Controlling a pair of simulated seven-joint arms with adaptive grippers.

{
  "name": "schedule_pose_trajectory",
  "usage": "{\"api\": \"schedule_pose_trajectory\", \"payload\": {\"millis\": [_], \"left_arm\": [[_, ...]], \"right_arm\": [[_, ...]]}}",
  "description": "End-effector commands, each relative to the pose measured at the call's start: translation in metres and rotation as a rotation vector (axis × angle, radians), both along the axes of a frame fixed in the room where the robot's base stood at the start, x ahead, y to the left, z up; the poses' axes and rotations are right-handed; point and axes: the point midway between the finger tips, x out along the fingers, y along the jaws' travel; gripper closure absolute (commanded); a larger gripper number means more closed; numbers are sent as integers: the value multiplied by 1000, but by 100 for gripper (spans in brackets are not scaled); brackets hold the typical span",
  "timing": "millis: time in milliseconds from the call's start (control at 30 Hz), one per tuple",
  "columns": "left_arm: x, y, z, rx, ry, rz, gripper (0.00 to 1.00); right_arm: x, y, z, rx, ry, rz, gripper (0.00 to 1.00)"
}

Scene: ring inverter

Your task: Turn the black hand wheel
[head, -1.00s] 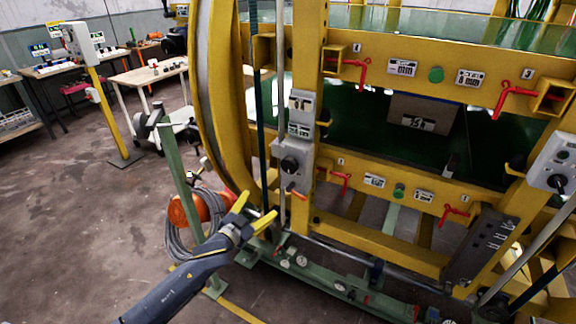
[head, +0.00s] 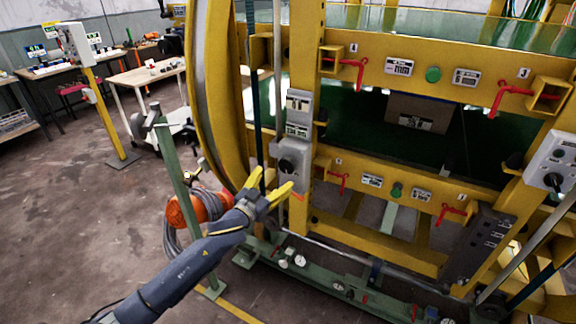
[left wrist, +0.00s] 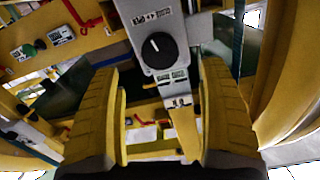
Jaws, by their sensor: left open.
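A black round hand wheel (head: 287,166) sits on the front of a grey control box (head: 299,104) on a yellow upright. My left gripper (head: 271,182) is open and empty, just below and left of the wheel, with its yellow fingers pointing up toward the box. In the left wrist view the wheel (left wrist: 158,50) shows whole, with a white mark on its face. It lies ahead of the open fingers (left wrist: 161,72), above and between their tips, and nothing grips it. My right gripper is out of view.
A large yellow ring (head: 214,100) stands left of the box. Red handles (head: 361,72) and a second grey box (head: 556,165) with a black knob are on the frame to the right. An orange reel (head: 190,208) with grey cable hangs near my left arm. Open floor (head: 70,220) lies left.

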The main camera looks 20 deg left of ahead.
Motion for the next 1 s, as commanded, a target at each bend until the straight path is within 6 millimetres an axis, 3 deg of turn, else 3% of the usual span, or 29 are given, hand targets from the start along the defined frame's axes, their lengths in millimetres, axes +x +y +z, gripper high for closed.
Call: {"api": "schedule_pose_trajectory", "payload": {"millis": [200,500,700,1000], "left_arm": [[38,-8,1,1,-1,1,22],[78,-16,0,-1,0,0,22],[92,-19,0,1,1,0,22],[97,-20,0,0,0,0,22]], "right_arm": [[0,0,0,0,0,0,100],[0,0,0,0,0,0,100],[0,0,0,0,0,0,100],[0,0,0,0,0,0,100]]}}
